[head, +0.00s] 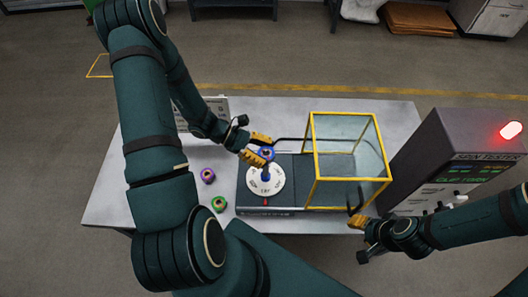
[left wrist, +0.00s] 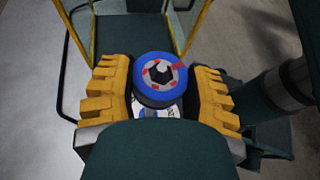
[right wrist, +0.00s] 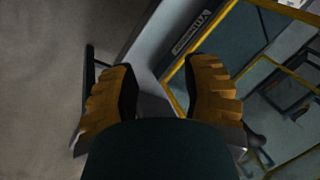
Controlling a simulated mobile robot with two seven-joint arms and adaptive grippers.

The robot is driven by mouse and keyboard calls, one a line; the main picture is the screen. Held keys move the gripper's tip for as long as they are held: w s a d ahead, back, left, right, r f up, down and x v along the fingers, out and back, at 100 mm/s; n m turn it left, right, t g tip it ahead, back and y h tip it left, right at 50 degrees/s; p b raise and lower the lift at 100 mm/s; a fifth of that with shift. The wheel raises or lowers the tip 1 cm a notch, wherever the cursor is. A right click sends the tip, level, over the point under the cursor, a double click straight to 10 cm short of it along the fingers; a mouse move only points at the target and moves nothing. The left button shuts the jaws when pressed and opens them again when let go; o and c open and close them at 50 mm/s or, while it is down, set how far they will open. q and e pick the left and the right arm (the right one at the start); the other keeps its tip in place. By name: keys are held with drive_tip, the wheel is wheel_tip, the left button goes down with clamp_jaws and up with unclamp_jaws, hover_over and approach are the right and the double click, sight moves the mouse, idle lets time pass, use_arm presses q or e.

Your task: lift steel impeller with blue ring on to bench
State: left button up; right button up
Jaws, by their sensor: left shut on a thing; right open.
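The steel impeller with the blue ring (head: 266,153) is between the fingers of my left gripper (head: 259,148), over the white round dial plate (head: 266,180) of the dark machine. In the left wrist view the blue ring (left wrist: 158,78) surrounds a steel centre with red marks. My left gripper (left wrist: 158,95) is shut on it from both sides. Whether it touches the spindle below cannot be told. My right gripper (head: 357,212) is open and empty by the front right of the yellow-framed guard; its fingers also show in the right wrist view (right wrist: 163,90). The bench (head: 400,112) is light grey.
A purple-ringed part (head: 208,176) and a green-ringed part (head: 219,204) stand on the bench left of the machine (head: 300,175). The clear guard with yellow frame (head: 347,115) is at its right. A spin tester cabinet (head: 440,150) with a lit red lamp stands further right.

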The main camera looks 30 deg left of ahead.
sight(264, 150)
use_arm(q)
drive_tip(key=shift+r+p, duration=1.25)
drive_tip(key=shift+r, duration=0.6)
drive_tip(key=shift+r+p, duration=1.05)
drive_tip(key=shift+r, duration=0.35)
